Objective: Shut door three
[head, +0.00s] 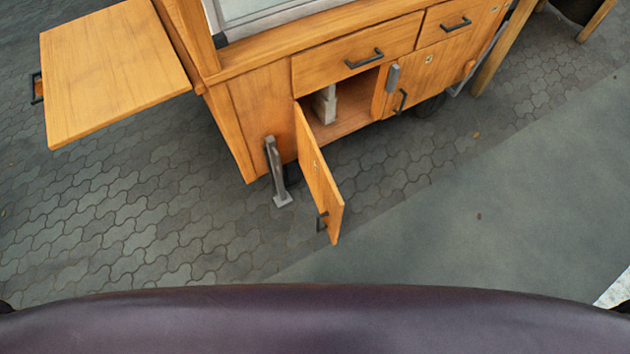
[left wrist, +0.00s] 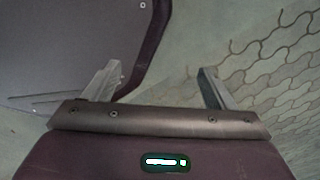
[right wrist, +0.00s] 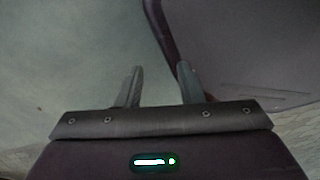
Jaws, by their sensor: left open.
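A wooden cart stands at the top of the head view. Its lower cabinet door (head: 318,178) hangs wide open on its left-side hinge and juts out toward me, with a dark handle (head: 322,221) near its free end. The opening behind it shows a shelf (head: 352,108) with a pale object (head: 325,104) inside. No readable number shows on the door. My left gripper (left wrist: 160,72) is open and empty in the left wrist view. My right gripper (right wrist: 160,70) has its fingers apart with nothing between them in the right wrist view. Neither gripper shows in the head view.
Beside the opening is a closed door (head: 430,72), with drawers (head: 357,55) above. A side flap (head: 110,75) sticks out at the left. A grey metal piece (head: 276,172) stands by the cart's lower front. The paved floor (head: 160,230) before the cart is clear.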

